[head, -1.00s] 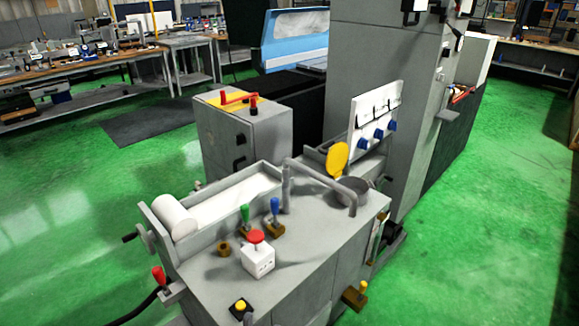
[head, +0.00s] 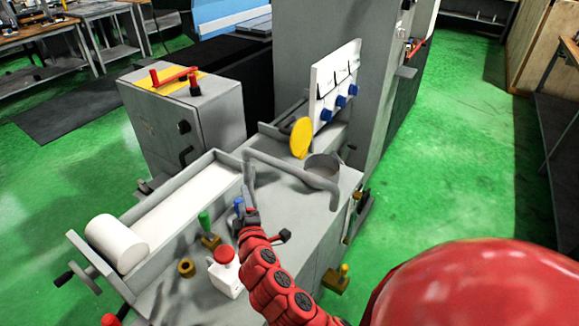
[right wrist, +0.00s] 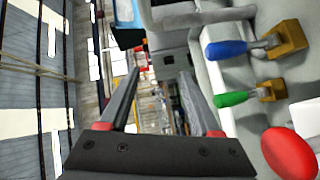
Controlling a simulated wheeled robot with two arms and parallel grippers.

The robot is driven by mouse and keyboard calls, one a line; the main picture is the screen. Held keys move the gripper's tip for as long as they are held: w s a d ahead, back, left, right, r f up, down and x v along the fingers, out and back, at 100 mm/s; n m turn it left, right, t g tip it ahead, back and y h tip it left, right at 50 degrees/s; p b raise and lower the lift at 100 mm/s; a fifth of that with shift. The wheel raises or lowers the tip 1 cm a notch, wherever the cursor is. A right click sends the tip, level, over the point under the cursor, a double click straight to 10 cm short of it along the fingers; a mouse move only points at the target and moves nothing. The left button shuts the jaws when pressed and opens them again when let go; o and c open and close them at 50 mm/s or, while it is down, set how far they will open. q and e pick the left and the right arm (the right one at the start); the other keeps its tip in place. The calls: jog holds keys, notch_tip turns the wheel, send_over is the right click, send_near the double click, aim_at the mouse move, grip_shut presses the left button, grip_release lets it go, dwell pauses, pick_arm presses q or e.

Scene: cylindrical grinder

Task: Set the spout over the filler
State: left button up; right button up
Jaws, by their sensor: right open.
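The spout (head: 290,170) is a bent grey pipe on a post at the back of the machine top. Its arm runs right and its tip hangs at the near right side of the filler (head: 323,172), a round grey cup. The yellow lid (head: 301,138) of the filler stands open. My right gripper (head: 246,207) is near the foot of the spout's post, beside the blue lever, and partly overlaps both in the head view. Its two fingers are apart and empty in the right wrist view (right wrist: 160,95). My left gripper is not in view.
A blue lever (right wrist: 228,48), a green lever (right wrist: 233,98) and a red button (head: 226,255) stand close to the right gripper. A trough with a white roll (head: 117,243) lies left. A white panel with blue knobs (head: 335,80) rises behind the filler.

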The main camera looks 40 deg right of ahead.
aim_at(289, 171)
jog(key=s+d+r+m+g+h, duration=0.35)
jog(key=s+d+h, duration=0.25)
jog(key=d, duration=0.2)
jog(key=shift+n+g, duration=0.25)
jog(key=shift+g, duration=0.2)
jog(key=p+x, duration=0.1)
jog(key=x, duration=0.4)
jog(key=p+x, duration=0.1)
jog(key=x, duration=0.4)
jog(key=f+p+x, duration=0.1)
jog(key=p+x, duration=0.1)
jog(key=x, duration=0.4)
jog(key=shift+a, duration=0.15)
jog(key=shift+x, duration=0.75)
jog(key=shift+f, duration=0.1)
grip_shut()
